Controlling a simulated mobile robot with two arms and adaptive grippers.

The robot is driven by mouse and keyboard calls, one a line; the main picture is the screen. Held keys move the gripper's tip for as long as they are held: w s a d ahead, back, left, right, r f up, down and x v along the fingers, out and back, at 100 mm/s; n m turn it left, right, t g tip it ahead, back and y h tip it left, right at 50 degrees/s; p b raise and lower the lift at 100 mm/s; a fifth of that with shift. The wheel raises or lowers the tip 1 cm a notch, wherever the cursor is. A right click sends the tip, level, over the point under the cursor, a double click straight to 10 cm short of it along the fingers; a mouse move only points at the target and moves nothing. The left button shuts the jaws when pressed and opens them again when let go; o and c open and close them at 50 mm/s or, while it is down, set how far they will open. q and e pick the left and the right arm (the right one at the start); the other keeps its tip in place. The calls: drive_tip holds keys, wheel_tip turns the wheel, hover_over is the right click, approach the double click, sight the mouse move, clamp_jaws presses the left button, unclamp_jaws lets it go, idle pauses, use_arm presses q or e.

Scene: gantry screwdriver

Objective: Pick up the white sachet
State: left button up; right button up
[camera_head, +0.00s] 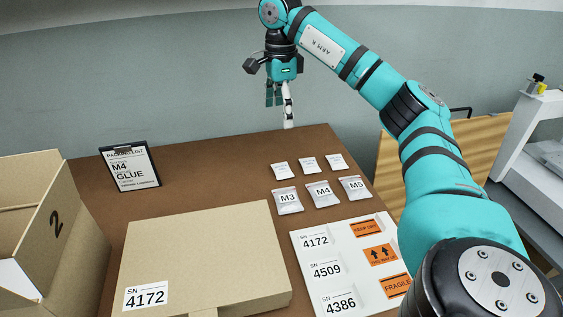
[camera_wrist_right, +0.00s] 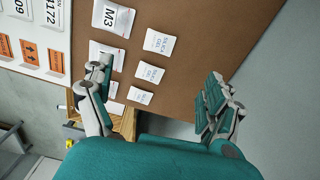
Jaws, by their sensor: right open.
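Three small white sachets lie in a row on the brown table: left (camera_head: 281,170), middle (camera_head: 308,164) and right (camera_head: 335,160). In the wrist view they read as silica gel, one near the top (camera_wrist_right: 159,42), one in the middle (camera_wrist_right: 149,72) and one lower (camera_wrist_right: 140,95). My right gripper (camera_head: 279,112) is open and empty, raised over the table's back edge, apart from the sachets. In the wrist view its fingers (camera_wrist_right: 155,85) are spread wide, with the sachets between and beyond them. My left gripper is not in view.
Larger packets M3 (camera_head: 288,200), M4 (camera_head: 323,193) and M5 (camera_head: 355,187) lie in front of the sachets. A label sheet (camera_head: 345,265), a closed carton (camera_head: 205,250), an open box (camera_head: 40,225) and a packing-list clipboard (camera_head: 130,167) surround them. Brown table left of the sachets is clear.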

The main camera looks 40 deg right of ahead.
wheel_tip(320, 180, down, 4)
drive_tip(key=b, duration=0.2)
hover_over(280, 168)
drive_tip(key=f+b, duration=0.1)
drive_tip(key=f, duration=0.6)
drive_tip(key=shift+s+f, duration=0.15)
drive_tip(key=shift+s, duration=0.05)
wheel_tip(280, 168, down, 6)
drive_tip(key=shift+w+r+b, duration=0.1)
drive_tip(key=shift+w+b, duration=0.05)
drive_tip(key=shift+b, duration=0.4)
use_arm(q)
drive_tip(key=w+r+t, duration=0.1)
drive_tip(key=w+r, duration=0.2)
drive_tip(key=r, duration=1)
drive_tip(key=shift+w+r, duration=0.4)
use_arm(e)
drive_tip(key=c, duration=1.1)
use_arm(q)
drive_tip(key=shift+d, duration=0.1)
use_arm(e)
drive_tip(key=shift+r, duration=0.15)
